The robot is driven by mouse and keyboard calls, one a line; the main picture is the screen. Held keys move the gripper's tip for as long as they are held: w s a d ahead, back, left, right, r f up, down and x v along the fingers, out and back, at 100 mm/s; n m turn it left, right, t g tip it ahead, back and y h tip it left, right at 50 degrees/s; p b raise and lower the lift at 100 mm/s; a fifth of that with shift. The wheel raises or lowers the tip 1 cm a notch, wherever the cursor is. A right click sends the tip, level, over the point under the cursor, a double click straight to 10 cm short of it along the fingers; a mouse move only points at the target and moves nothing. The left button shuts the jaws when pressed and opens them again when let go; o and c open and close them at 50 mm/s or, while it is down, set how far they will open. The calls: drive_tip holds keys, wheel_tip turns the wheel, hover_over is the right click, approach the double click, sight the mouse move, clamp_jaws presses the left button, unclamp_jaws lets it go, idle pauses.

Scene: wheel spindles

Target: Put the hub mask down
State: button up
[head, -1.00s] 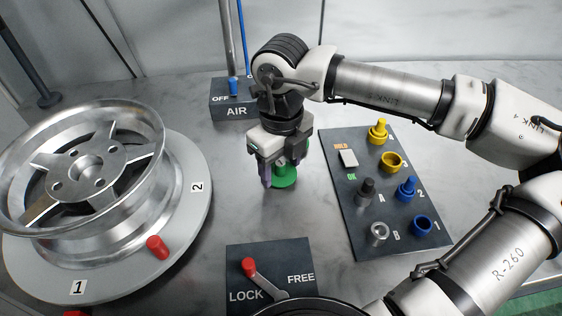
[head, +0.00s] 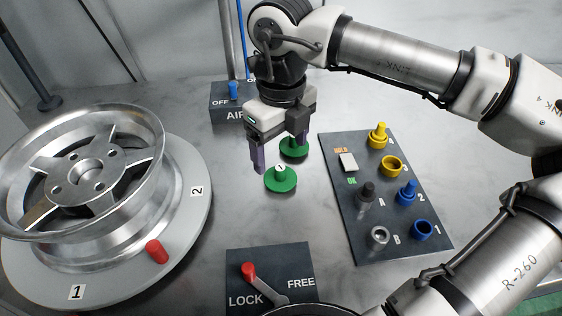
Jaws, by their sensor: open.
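Two green pieces with round flanges and raised knobs stand on the grey table; I take them for hub masks. The nearer green mask (head: 281,180) bears a small white label and sits flat on the table. The farther green mask (head: 294,150) stands just behind it, partly hidden by a finger. My gripper (head: 280,156) is open and empty above them, its fingers spread and apart from the nearer mask. A silver wheel (head: 88,172) lies face up and slightly tilted on the turntable at the left.
The grey turntable (head: 190,225) carries a red peg (head: 156,251). A LOCK/FREE panel (head: 240,262) with a red-handled lever is at the front. A dark board (head: 345,215) with several yellow, blue and metal parts is at right. An AIR box (head: 222,115) stands behind.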

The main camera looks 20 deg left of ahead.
sight(281, 169)
wheel_tip(281, 169, up, 6)
idle(1.5)
